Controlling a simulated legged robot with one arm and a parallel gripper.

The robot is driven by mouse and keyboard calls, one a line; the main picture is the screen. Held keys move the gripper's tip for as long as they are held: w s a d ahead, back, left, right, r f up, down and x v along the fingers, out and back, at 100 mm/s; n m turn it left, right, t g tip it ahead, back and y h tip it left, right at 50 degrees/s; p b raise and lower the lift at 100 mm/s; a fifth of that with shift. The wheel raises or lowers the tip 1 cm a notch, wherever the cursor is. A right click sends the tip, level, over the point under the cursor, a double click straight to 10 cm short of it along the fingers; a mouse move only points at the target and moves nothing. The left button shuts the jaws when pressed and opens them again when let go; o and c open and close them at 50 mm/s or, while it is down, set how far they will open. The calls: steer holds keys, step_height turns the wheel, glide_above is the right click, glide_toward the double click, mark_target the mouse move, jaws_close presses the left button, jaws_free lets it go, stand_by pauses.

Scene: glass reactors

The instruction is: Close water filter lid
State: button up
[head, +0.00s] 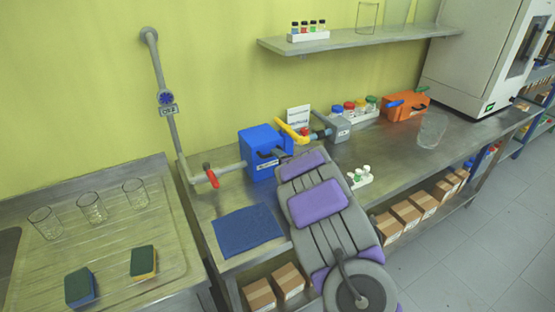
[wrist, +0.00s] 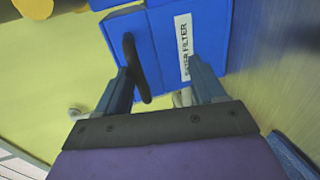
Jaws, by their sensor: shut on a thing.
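The blue water filter box (head: 262,152) stands on the steel bench, joined to grey pipe on its left. In the wrist view the blue filter (wrist: 205,40) fills the upper middle, with a white label reading "FILTER" and a black loop handle (wrist: 137,68) on its face. A seam runs near its top edge; I cannot tell how far the lid stands open. In the head view my arm mostly hides the gripper and the contact.
A red-handled valve (head: 211,175) is on the pipe left of the filter, and a yellow handle (head: 291,131) is close on its right. A blue cloth (head: 247,229) lies in front.

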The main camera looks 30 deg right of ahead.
steer(key=shift+o, duration=1.1)
steer(key=shift+s+a+f, duration=0.1)
steer(key=shift+s+f, duration=0.05)
steer(key=shift+f, duration=0.55)
steer(key=shift+r, duration=0.3)
steer(key=shift+c, duration=1.4)
steer(key=shift+r, duration=0.1)
steer(key=b+v, duration=0.3)
steer(key=v, duration=1.4)
steer(key=shift+r, duration=0.35)
